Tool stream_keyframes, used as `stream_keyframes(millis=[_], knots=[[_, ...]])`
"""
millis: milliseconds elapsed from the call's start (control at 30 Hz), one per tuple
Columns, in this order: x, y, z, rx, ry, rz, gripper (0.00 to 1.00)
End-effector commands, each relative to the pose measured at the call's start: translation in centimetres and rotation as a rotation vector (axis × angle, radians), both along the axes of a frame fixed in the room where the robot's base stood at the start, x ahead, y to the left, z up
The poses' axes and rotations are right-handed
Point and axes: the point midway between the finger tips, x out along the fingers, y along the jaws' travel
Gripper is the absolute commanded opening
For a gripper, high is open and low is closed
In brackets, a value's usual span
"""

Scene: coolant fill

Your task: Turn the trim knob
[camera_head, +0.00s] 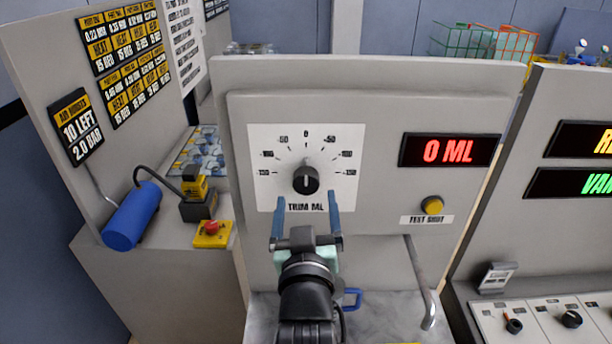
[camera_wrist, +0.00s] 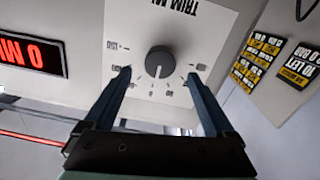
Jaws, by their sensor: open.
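The trim knob (camera_head: 306,180) is a round black knob on a white dial plate marked TRIM ML, on the grey panel. Its white pointer line is upright, at the 0 mark. In the wrist view the knob (camera_wrist: 160,62) appears upside down, ahead of and between my two blue fingers. My gripper (camera_head: 307,205) is open and empty, its fingers pointing at the panel just below the knob. The fingers (camera_wrist: 158,80) stand to either side of the knob, apart from it. A red display (camera_head: 448,150) to the right reads 0 ML.
A yellow TEST SHOT button (camera_head: 432,205) is on the panel's right, above a bent metal pipe (camera_head: 421,285). On the left stand a blue cylinder (camera_head: 131,217) and a red stop button on a yellow box (camera_head: 212,233). A switch panel (camera_head: 545,322) is at the lower right.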

Motion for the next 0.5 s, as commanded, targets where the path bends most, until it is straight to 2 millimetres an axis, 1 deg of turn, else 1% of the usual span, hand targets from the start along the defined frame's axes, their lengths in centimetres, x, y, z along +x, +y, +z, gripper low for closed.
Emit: stream_keyframes(millis=[33,200,333,500], knots=[[1.0,0.0,0.4,0.0,0.0,0.001,0.89],[3.4,0.1,0.3,0.0,0.0,0.001,0.89],[4.7,0.1,0.2,0.0,0.0,0.001,0.89],[5.6,0.1,0.1,0.0,-0.001,0.001,0.89]])
